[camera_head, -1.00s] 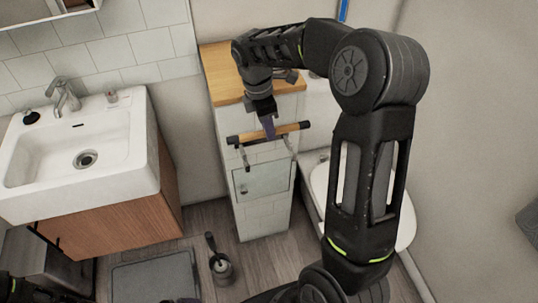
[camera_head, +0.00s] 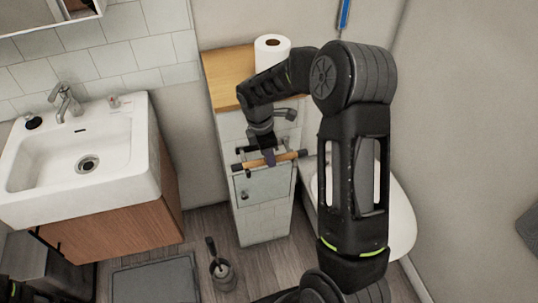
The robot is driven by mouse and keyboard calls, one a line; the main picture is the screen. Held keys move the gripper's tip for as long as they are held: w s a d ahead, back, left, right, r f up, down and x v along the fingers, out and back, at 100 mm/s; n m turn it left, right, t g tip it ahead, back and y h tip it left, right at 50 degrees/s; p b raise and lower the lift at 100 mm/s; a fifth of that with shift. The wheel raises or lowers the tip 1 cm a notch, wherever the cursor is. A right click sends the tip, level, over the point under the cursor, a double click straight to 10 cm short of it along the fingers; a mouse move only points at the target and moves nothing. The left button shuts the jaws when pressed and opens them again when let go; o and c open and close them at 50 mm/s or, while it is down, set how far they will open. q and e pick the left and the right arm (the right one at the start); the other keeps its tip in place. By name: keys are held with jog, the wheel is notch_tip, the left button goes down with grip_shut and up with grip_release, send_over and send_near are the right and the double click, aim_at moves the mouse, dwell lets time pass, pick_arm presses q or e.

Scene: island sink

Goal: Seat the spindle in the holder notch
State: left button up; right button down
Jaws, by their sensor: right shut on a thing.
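The spindle (camera_head: 285,158) is a wooden rod with black ends, roughly level across the front of the tiled pedestal, its right end slightly higher in the picture. My right gripper (camera_head: 269,158) comes down from above and is shut on the spindle near its middle. The metal holder (camera_head: 241,154) on the pedestal front shows only in part, close to the spindle's left end. The gripper and spindle hide much of it, and I cannot tell whether either end touches a notch.
A paper roll (camera_head: 272,54) stands on the pedestal's wooden top (camera_head: 229,75). A white sink (camera_head: 85,150) is on the left. A toilet brush (camera_head: 222,270) stands on the floor below. The white toilet (camera_head: 401,215) is right of the pedestal, partly behind my right arm.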

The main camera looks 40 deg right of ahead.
aim_at(263, 159)
jog(key=shift+f, duration=0.15)
jog(key=c, duration=1.3)
grip_release()
jog(key=r, duration=0.4)
jog(key=a+r, duration=0.1)
jog(key=r, duration=0.7)
jog(key=shift+w+a, duration=0.35)
